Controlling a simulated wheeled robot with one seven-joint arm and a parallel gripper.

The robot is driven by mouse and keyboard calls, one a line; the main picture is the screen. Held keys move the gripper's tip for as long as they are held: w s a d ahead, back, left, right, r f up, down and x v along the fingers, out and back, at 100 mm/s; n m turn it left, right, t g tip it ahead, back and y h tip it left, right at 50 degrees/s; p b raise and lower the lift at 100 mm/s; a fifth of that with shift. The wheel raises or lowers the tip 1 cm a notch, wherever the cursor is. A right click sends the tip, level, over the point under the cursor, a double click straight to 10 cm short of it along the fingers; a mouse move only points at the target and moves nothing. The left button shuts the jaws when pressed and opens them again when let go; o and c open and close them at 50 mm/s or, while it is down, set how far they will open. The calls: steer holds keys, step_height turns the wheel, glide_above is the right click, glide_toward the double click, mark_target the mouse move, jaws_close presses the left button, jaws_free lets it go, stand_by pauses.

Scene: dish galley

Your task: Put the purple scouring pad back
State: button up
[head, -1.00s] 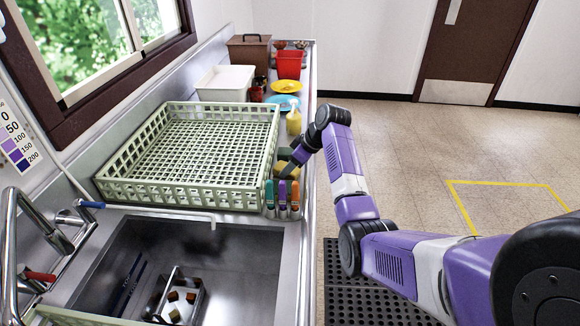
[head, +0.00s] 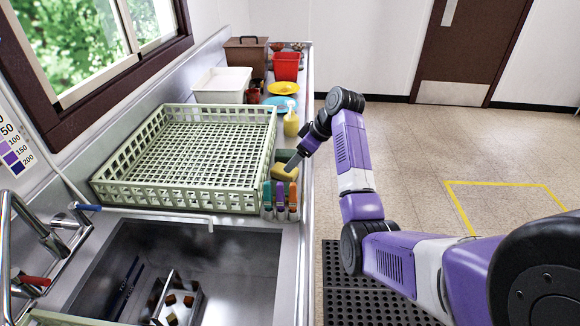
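No pad that I can clearly make out as purple shows in the head view. A yellow pad-like block (head: 284,173) is at the counter's right edge, beside the pale green rack. My gripper (head: 291,163) points down and left, with its tips at the block's upper side. Its fingers are too small to tell whether they grip the block or only meet it. Just in front of the block stands a small row of upright coloured pieces: one teal (head: 267,194), one purple (head: 280,194) and one orange (head: 293,194).
The empty pale green dish rack (head: 183,200) fills the counter left of my gripper. The sink (head: 245,255) in front holds a caddy (head: 178,300) with brown blocks. Behind stand a yellow bottle (head: 291,124), a white tub (head: 221,86) and a red container (head: 286,66).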

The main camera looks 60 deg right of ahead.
steer(key=v, duration=0.5)
steer(key=shift+s+r, duration=0.1)
steer(key=shift+r, duration=0.2)
